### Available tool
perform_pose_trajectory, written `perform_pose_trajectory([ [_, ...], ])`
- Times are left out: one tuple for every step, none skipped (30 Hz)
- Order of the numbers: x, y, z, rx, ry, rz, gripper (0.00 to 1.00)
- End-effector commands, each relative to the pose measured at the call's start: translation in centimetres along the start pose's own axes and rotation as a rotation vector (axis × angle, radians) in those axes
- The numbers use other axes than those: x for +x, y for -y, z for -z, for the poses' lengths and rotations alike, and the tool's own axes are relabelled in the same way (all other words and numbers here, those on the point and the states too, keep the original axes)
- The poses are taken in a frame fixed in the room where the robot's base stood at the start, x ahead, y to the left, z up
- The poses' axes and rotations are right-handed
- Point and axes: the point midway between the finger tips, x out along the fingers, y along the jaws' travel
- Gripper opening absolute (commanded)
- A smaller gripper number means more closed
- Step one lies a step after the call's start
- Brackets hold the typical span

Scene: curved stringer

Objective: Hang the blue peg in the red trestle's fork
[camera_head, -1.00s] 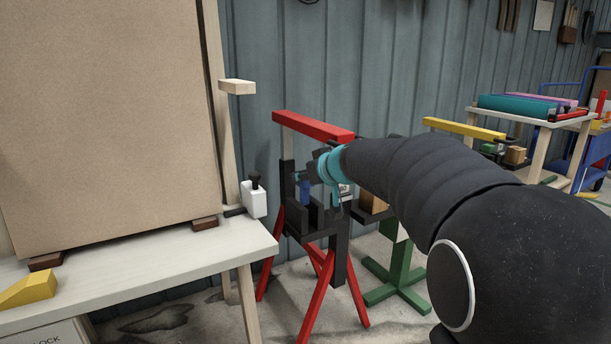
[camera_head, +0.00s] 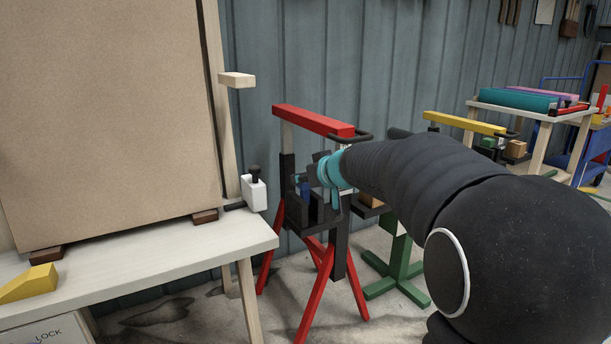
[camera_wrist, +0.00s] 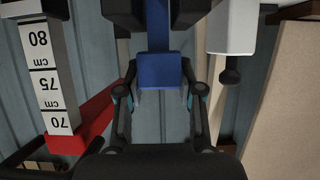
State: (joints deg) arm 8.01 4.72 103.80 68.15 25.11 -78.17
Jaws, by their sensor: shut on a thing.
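The red trestle (camera_head: 310,121) stands right of the white bench, with a red top beam and crossed red legs. Its dark fork (camera_head: 313,213) sits below the beam, on the dark upright. The blue peg (camera_head: 304,188) shows as a small patch at the fork; its lower part is hidden there. In the wrist view the blue peg (camera_wrist: 158,72) lies between the fingers, near dark blocks at the top. My gripper (camera_wrist: 160,88) is shut on it; in the head view my gripper (camera_head: 322,168) is at the fork, partly hidden. I cannot tell whether the peg rests in the fork.
A white bench (camera_head: 150,250) with a large brown board (camera_head: 110,120) stands at the left. A white clamp block (camera_head: 254,194) is at its right end. A green-footed stand (camera_head: 398,270) and yellow beam (camera_head: 465,124) are behind my arm. The corrugated wall is close behind.

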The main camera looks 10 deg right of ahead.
Motion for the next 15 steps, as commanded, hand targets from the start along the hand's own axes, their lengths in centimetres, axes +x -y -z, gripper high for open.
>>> perform_pose_trajectory([
  [0.06,0.00,-0.11,0.001,0.000,0.000,0.06],
  [0.09,0.00,-0.16,0.001,0.000,0.000,0.06],
  [0.12,0.00,-0.23,0.001,0.000,0.000,0.06],
  [0.15,0.00,-0.28,0.002,0.000,0.000,0.06],
  [0.18,0.01,-0.33,0.001,0.000,0.001,0.06],
  [0.22,0.01,-0.40,0.001,0.000,0.001,0.06],
  [0.25,0.01,-0.46,0.001,0.000,0.001,0.06],
  [0.28,0.01,-0.52,0.000,0.000,0.001,0.06],
  [0.32,0.01,-0.59,0.001,0.000,0.001,0.06],
  [0.34,0.01,-0.65,0.001,0.000,0.001,0.06],
  [0.37,0.01,-0.71,0.001,0.000,0.001,0.06],
  [0.41,0.01,-0.78,0.001,0.000,0.001,0.06],
  [0.44,0.01,-0.84,0.001,-0.001,0.001,0.06],
  [0.47,0.02,-0.90,0.001,0.000,0.001,0.06],
  [0.51,0.01,-0.98,0.001,0.000,0.001,0.06],
])
